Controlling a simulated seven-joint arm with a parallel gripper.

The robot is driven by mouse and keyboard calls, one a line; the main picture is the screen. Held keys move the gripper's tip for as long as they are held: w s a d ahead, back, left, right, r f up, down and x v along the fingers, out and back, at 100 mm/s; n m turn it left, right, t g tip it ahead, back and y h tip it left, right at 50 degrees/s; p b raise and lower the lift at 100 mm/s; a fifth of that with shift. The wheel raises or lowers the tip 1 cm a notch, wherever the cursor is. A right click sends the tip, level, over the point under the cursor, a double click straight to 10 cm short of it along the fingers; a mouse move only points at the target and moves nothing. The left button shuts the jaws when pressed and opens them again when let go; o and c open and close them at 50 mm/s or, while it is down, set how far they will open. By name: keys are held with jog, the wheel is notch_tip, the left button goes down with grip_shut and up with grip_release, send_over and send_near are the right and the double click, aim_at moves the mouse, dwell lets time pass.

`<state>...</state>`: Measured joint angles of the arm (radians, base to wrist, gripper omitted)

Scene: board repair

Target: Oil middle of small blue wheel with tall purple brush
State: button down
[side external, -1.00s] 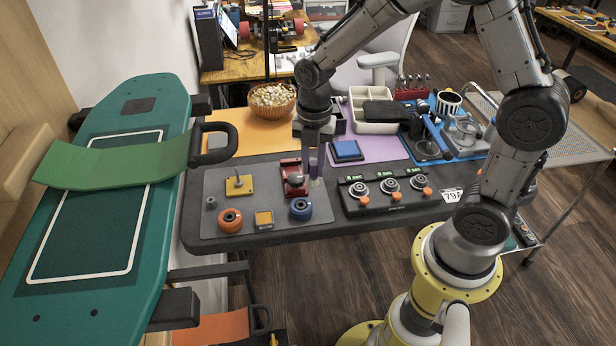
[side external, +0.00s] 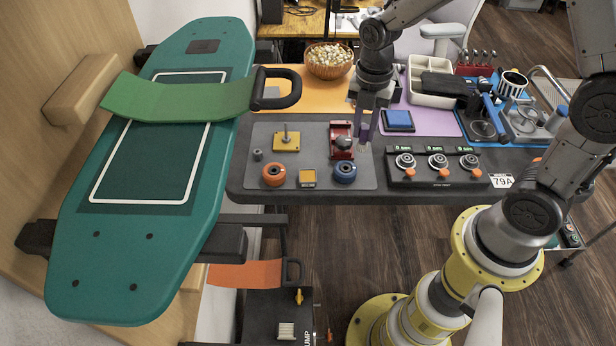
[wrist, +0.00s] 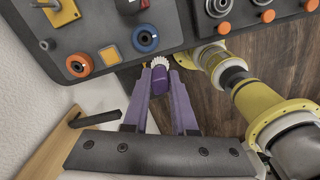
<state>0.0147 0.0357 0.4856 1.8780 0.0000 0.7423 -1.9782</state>
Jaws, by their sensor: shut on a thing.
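My gripper (side external: 364,138) is above the bench, behind and right of the wheel in the side view. In the wrist view my gripper (wrist: 160,76) is shut on the purple brush (wrist: 159,84), whose white bristle end points away from the wrist. The bristles appear close below the wheel in that picture; their height above it is unclear. The brush is partly hidden by the fingers in the side view.
On the grey mat (side external: 262,184) are an orange wheel (side external: 273,175), a yellow plate with a post (side external: 286,140), a small orange block (side external: 308,178) and a red vise-like part (side external: 341,139). A dark knob panel (side external: 438,172) stands right of the mat.

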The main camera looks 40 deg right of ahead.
jog(key=shift+w+r, duration=0.1)
jog(key=shift+w, duration=0.1)
jog(key=w+a, duration=0.3)
jog(key=w, duration=0.3)
jog(key=shift+w+a+f, duration=0.5)
jog(key=shift+a+f, duration=0.3)
jog(key=shift+f, duration=0.95)
jog(key=shift+w+a+f, duration=0.55)
jog(key=shift+a+f, duration=0.2)
jog(key=shift+f, duration=0.95)
jog(key=shift+w+a+f, duration=0.5)
jog(key=shift+a+f, duration=0.3)
jog(key=shift+f, duration=0.95)
jog(key=shift+f, duration=0.6)
notch_tip(320, 180, up, 7)
